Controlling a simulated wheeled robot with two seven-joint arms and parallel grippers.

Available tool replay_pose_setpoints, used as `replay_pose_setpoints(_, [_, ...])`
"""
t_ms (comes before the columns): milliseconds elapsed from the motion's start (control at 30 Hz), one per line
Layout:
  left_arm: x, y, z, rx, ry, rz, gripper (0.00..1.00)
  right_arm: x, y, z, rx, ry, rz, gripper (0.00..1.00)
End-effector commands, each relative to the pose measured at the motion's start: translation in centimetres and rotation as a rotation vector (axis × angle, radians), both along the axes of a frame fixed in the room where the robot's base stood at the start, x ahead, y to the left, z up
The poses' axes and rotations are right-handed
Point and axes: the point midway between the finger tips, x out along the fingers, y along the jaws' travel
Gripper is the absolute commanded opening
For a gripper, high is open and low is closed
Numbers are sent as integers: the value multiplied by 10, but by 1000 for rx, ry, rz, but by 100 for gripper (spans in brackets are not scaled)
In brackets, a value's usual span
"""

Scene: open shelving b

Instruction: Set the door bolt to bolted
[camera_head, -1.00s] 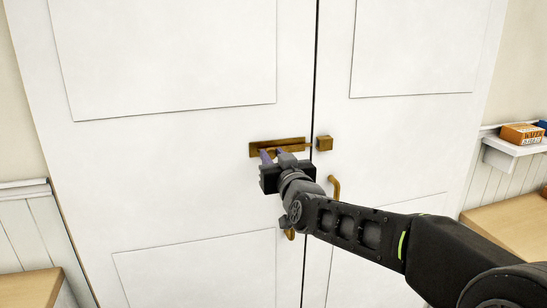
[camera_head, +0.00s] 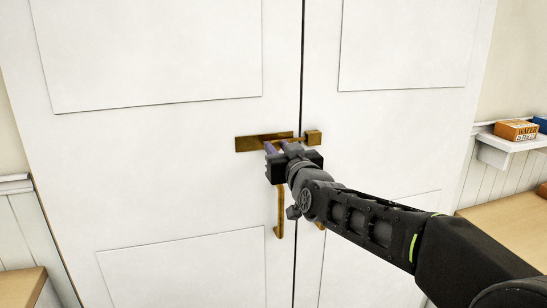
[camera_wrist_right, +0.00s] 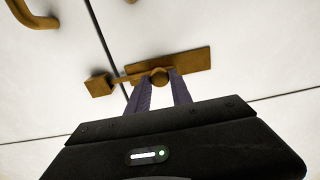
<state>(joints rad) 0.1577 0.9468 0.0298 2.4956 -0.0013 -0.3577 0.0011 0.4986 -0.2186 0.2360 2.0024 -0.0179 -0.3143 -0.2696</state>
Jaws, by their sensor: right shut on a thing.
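The brass door bolt's plate (camera_head: 252,143) is on the left door panel. Its keeper block (camera_head: 313,137) is on the right panel, across the dark gap. The bolt's rod (camera_wrist_right: 124,80) spans the gap and meets the keeper (camera_wrist_right: 98,86) in the wrist view; how deep it sits inside, I cannot tell. My right gripper (camera_head: 278,148) is at the right part of the plate. In the wrist view its purple fingers (camera_wrist_right: 160,88) are shut on the round bolt knob (camera_wrist_right: 159,76). The gripper hides the knob in the head view. My left gripper is not in view.
A brass pull handle (camera_head: 280,210) hangs below the bolt on the left panel; another is mostly hidden behind my arm. A wall shelf (camera_head: 508,141) with boxes is at the right. Wooden surfaces (camera_head: 22,288) stand at both lower sides.

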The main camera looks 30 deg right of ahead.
Motion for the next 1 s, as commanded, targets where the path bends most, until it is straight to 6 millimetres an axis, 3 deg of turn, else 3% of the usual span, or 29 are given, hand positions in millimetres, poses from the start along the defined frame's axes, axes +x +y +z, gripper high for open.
replay_pose_setpoints(167, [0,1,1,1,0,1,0,-2,-6,0,1,1,-12,0])
replay_pose_setpoints(200, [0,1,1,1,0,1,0,-2,-6,0,1,1,-12,27])
replay_pose_setpoints(467, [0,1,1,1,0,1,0,-2,-5,0,1,1,-10,47])
replay_pose_setpoints(767, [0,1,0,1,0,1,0,-3,-4,0,0,1,-8,47])
replay_pose_setpoints(1000, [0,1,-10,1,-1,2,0,-28,4,-1,-1,-2,-8,47])
